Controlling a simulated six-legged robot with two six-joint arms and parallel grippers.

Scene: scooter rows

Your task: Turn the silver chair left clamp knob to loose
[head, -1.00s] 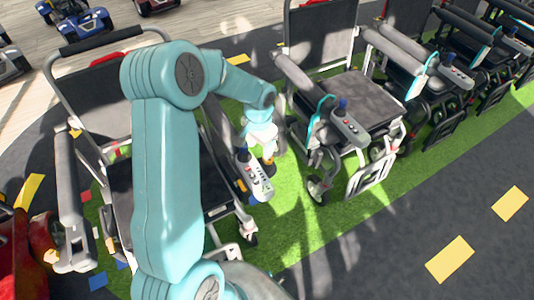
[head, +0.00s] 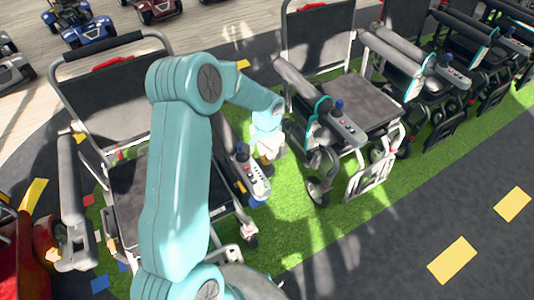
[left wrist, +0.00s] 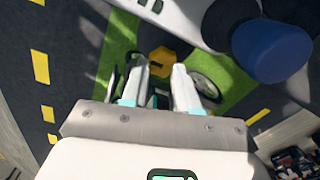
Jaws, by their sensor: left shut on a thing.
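My left gripper (head: 267,155) hangs between the near silver-framed chair and the middle chair, beside the near chair's control panel (head: 253,180). In the left wrist view its two pale fingers (left wrist: 160,80) are close together on a yellow-orange many-sided clamp knob (left wrist: 163,61) with a dark mark on its face. The gripper is shut on this knob, and the fingers cover its lower part. In the head view the gripper hides most of the knob. My right gripper is in neither view.
A blue joystick (left wrist: 272,50) and a white control panel (left wrist: 172,14) are close beside the fingers in the left wrist view. The middle chair's seat (head: 360,100) is to the right. More chairs stand farther right. Grey floor (head: 400,245) is clear in front.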

